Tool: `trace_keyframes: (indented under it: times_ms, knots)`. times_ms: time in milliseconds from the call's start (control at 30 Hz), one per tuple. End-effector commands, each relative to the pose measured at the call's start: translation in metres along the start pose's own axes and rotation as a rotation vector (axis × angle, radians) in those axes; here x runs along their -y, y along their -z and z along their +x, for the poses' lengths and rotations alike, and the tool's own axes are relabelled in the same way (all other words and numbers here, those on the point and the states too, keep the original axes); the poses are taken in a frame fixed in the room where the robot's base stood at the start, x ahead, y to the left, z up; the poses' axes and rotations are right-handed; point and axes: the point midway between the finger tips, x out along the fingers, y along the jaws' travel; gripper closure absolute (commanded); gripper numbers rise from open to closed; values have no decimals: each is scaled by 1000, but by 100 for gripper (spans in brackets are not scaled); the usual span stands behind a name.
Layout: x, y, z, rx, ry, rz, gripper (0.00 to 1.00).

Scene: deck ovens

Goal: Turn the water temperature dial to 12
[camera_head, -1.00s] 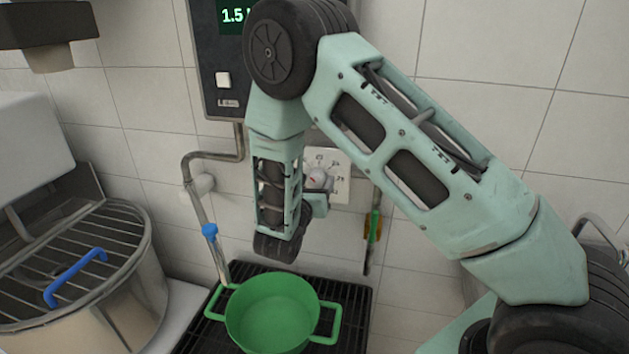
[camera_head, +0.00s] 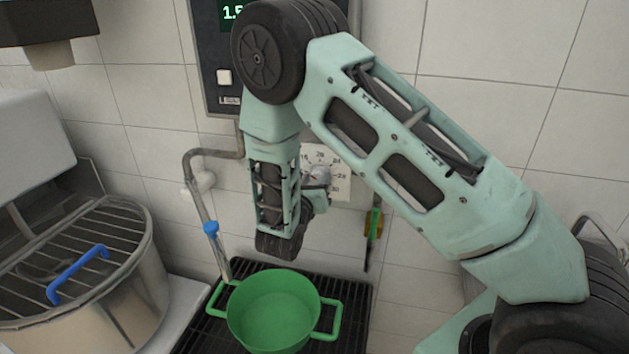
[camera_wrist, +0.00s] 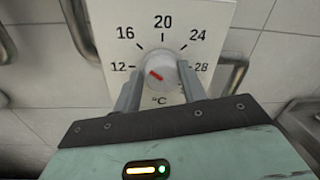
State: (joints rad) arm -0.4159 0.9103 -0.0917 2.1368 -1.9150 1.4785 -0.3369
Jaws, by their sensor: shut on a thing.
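The water temperature dial is a round white-grey knob (camera_wrist: 157,78) with a red mark, on a white plate (camera_wrist: 200,22) numbered 12, 16, 20, 24 and 28 °C. In the wrist view the red mark slants to the upper left, toward the stretch between 12 and 16. My gripper (camera_wrist: 157,84) is shut on the knob, one finger on each side. In the head view the knob (camera_head: 318,175) and plate (camera_head: 342,157) show beside my wrist, which hides part of the plate's left side.
A green pot (camera_head: 272,308) stands on a black grate (camera_head: 352,292) below my arm. A pipe with a blue valve (camera_head: 211,228) runs down at the left. A control box (camera_head: 212,60) hangs above. A steel bowl with a wire guard (camera_head: 130,300) is at the left.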

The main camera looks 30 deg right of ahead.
Motion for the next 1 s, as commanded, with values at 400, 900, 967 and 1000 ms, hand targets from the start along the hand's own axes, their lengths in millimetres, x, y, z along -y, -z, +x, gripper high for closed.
trace_keyframes:
  times_ms: [400, 900, 967, 1000]
  knots:
    - [5, -2, 0, 25, 14, -346, 81]
    - [6, 0, 2, 45, 20, -632, 81]
    - [6, 0, 2, 47, 21, -647, 81]
    - [5, 0, 1, 48, 21, -655, 81]
